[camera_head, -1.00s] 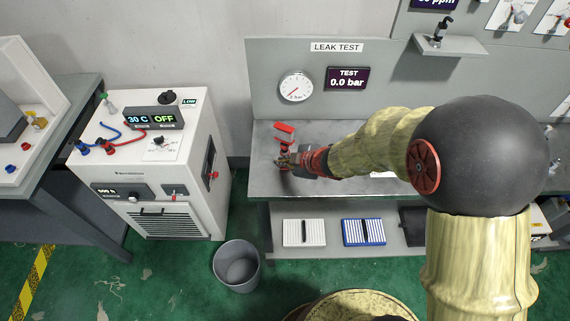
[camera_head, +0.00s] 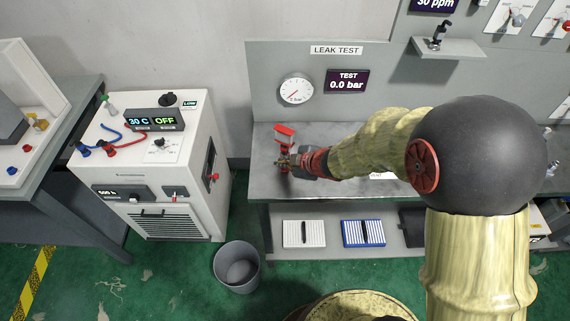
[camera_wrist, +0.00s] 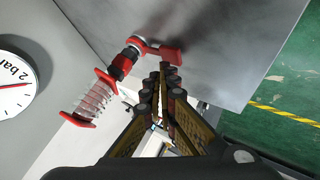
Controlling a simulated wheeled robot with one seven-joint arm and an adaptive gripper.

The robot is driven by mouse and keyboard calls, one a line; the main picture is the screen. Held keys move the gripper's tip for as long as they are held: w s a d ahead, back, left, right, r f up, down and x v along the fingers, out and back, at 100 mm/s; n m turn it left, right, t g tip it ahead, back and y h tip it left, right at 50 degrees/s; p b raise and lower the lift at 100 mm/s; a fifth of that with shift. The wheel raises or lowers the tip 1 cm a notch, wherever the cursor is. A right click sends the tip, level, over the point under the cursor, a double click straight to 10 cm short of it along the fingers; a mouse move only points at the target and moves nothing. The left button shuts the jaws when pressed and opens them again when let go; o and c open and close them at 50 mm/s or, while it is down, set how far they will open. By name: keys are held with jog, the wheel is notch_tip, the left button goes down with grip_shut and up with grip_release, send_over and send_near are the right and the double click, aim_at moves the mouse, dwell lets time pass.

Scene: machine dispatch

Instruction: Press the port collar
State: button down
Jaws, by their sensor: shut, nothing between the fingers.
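A red fitting stands on the leak-test bench, its red top (camera_head: 285,129) just beyond my gripper. In the wrist view it has a clear ribbed cylinder (camera_wrist: 91,103) between red plates, a black ring (camera_wrist: 122,63) and a red arm (camera_wrist: 163,52). I cannot tell for certain which part is the port collar. My gripper (camera_head: 283,161) is shut and empty; in the wrist view its fingertips (camera_wrist: 168,69) point at the red arm, close to it. I cannot tell whether they touch. In the head view, the gripper hides the fitting's lower part.
The bench (camera_head: 330,190) has a gauge (camera_head: 296,89) and a 0.0 bar display (camera_head: 347,82) on its back panel. A white chiller (camera_head: 150,165) stands left, with a grey bin (camera_head: 238,266) on the floor. White (camera_head: 303,233) and blue (camera_head: 363,233) blocks lie on the lower shelf.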

aim_at(284, 169)
jog(key=shift+r+p, duration=0.55)
jog(key=shift+r, duration=0.2)
jog(key=shift+r, duration=0.1)
notch_tip(284, 169, up, 5)
jog(key=p, duration=0.5)
jog(key=shift+d, duration=0.1)
dwell(0.5)
